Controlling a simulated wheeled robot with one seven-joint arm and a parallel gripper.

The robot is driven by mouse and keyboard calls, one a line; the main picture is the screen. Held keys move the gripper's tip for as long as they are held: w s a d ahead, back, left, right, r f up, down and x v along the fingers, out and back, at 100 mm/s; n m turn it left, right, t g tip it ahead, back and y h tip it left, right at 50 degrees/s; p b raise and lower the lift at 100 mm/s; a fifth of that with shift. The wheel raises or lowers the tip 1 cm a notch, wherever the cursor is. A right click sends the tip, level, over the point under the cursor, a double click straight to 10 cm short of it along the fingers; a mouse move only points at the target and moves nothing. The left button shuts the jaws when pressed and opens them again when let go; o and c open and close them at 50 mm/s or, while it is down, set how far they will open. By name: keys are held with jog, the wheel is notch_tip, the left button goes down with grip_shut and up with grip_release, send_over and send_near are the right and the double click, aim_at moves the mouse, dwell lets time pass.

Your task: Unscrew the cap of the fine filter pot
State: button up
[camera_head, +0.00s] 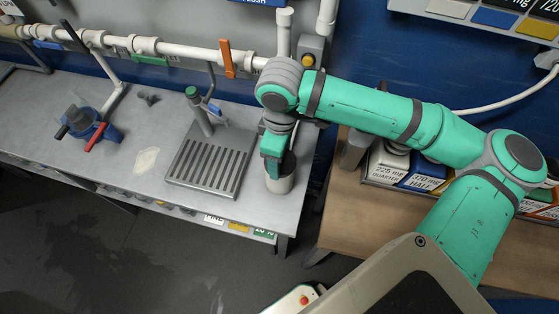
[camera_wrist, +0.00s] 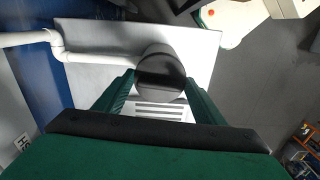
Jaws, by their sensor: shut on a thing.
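The fine filter pot (camera_head: 279,184) is a pale, short cylinder at the right end of the grey bench in the head view. Its dark round cap (camera_wrist: 160,84) is seen from above in the wrist view, between my two green fingers. My gripper (camera_head: 273,150) points down over the pot from above and is shut on the cap. The fingers (camera_wrist: 160,88) lie on either side of it. In the head view the gripper hides most of the cap. I cannot tell how far the cap is turned.
A slotted drain tray (camera_head: 210,170) with a green-topped tap (camera_head: 198,110) stands left of the pot. White pipes (camera_head: 180,50) with an orange lever (camera_head: 227,58) run along the back. A wooden table (camera_head: 350,220) with boxes is at right.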

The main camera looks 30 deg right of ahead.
jog(key=shift+d, duration=0.1)
jog(key=n, duration=0.4)
jog(key=shift+w+r+n, duration=0.1)
jog(key=shift+n, duration=0.7)
jog(key=n, duration=0.3)
jog(key=shift+n, duration=1.4)
jog(key=shift+n, duration=1)
jog(key=n, duration=0.3)
jog(key=shift+n, duration=0.4)
